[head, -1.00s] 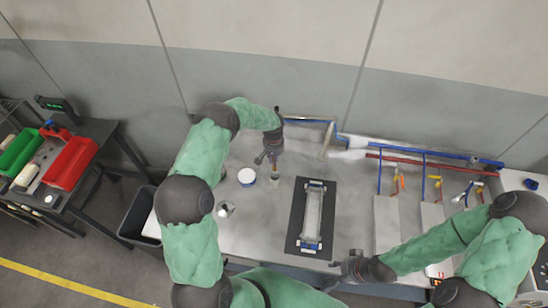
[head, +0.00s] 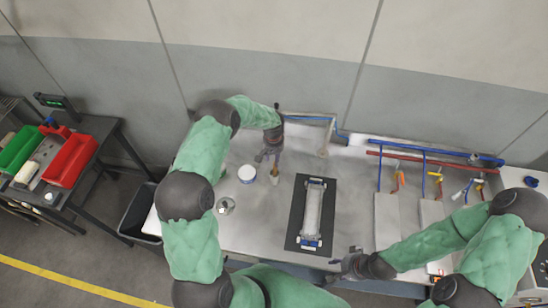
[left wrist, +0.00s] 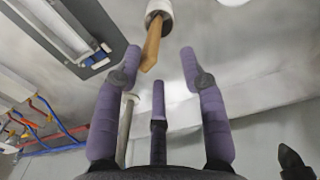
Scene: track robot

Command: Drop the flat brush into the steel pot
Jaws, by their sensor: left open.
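The flat brush shows its wooden handle (left wrist: 151,46) in the left wrist view, rising from a small pale holder (left wrist: 158,12). In the head view the holder (head: 274,179) stands on the bench just below my left gripper (head: 268,156). My left gripper is open, and its fingers (left wrist: 160,58) spread either side of the handle's end without gripping it. The steel pot (head: 225,206) appears as a small shiny round vessel at the bench's left front. My right gripper (head: 350,263) is low over the bench's front edge; its fingers are too small to read.
A white tub with a blue band (head: 247,174) stands between pot and brush. A dark mat (head: 294,238) with a long metal frame (head: 312,212) lies to the right. Pipes (head: 425,157) line the back right. A dark bin (head: 143,212) stands left of the bench.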

